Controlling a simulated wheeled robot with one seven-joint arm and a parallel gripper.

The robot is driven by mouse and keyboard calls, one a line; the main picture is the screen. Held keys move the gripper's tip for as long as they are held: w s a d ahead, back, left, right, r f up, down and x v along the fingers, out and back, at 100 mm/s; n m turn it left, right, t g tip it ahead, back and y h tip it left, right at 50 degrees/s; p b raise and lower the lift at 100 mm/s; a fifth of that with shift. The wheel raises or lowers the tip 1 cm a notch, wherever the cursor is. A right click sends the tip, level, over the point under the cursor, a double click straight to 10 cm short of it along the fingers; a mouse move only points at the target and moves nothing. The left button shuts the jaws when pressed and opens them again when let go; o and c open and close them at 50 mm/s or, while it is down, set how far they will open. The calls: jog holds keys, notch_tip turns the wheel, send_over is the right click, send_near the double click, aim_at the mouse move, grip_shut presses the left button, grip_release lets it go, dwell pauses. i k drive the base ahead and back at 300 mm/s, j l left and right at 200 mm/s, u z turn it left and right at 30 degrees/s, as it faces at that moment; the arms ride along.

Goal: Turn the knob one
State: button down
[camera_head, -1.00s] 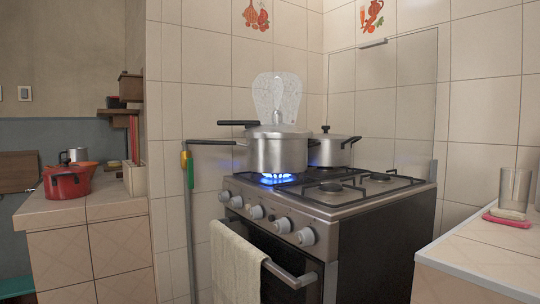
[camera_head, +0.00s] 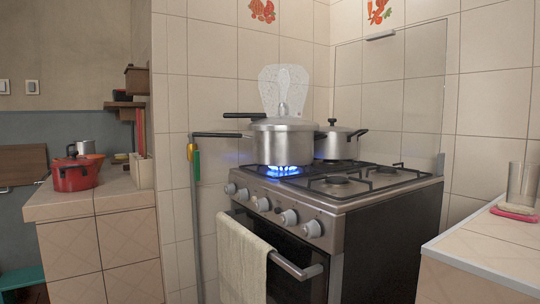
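The stove (camera_head: 345,235) stands against the tiled wall, with a row of several round grey knobs (camera_head: 289,217) along its front panel. A blue flame (camera_head: 283,170) burns under a large steel pressure cooker (camera_head: 290,145) with long black handles on the front left burner. A smaller lidded pot (camera_head: 336,143) sits on a back burner, partly hidden by the cooker. The two front right burners' grates (camera_head: 340,181) hold no pot. My gripper is not in view.
A cream towel (camera_head: 243,262) hangs on the oven door handle (camera_head: 298,268). A tiled counter with a red pot (camera_head: 74,174) is at left. Another counter (camera_head: 490,243) at right carries a glass (camera_head: 521,184) and a pink dish (camera_head: 514,213). A broom handle (camera_head: 196,225) leans left of the stove.

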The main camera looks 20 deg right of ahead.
aim_at(244, 194)
jog(key=i+j+u, duration=0.45)
jog(key=i+j, duration=0.4)
